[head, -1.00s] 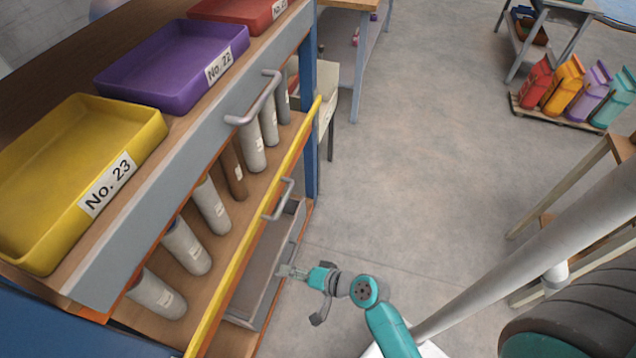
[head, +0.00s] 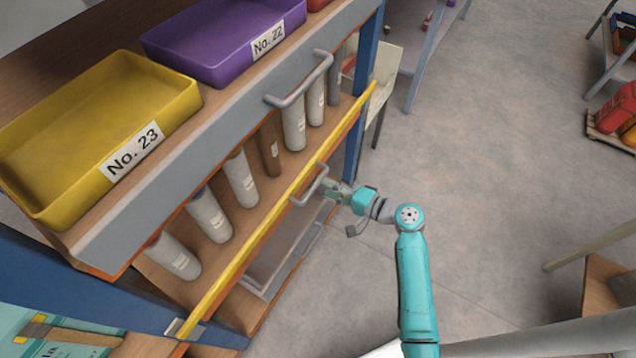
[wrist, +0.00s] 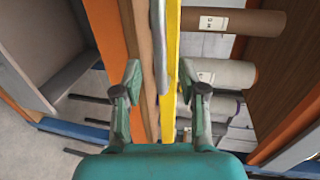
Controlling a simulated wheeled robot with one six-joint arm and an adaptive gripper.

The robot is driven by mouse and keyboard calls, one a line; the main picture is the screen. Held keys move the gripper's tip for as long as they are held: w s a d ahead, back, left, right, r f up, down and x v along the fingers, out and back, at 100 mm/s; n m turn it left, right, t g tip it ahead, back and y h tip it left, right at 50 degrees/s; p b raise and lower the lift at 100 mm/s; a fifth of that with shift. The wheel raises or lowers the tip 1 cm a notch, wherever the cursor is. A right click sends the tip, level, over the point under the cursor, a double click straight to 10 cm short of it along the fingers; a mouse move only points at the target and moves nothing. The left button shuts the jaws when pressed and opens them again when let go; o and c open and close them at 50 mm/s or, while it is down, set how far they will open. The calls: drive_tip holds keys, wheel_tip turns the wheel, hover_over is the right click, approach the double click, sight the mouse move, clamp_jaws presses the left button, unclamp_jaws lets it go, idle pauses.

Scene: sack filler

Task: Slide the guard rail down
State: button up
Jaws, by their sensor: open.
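The guard rail is a long yellow bar (head: 235,268) with a grey handle (head: 309,188). It runs across the front of the shelf of rolls. My gripper (head: 331,188) is open beside the right end of this handle. In the wrist view my open gripper (wrist: 160,84) has one finger on each side of the yellow bar (wrist: 172,50) and the grey handle bar (wrist: 159,40). The fingers look apart from the handle, but I cannot tell the exact depth.
Several rolls (head: 240,178) stand behind the rail. Above it is a grey front panel with its own handle (head: 301,80), under a yellow tray (head: 105,120) and a purple tray (head: 215,45). An open grey drawer (head: 300,250) lies below.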

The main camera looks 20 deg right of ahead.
sight(318, 185)
drive_tip(key=shift+x, duration=2.5)
clamp_jaws()
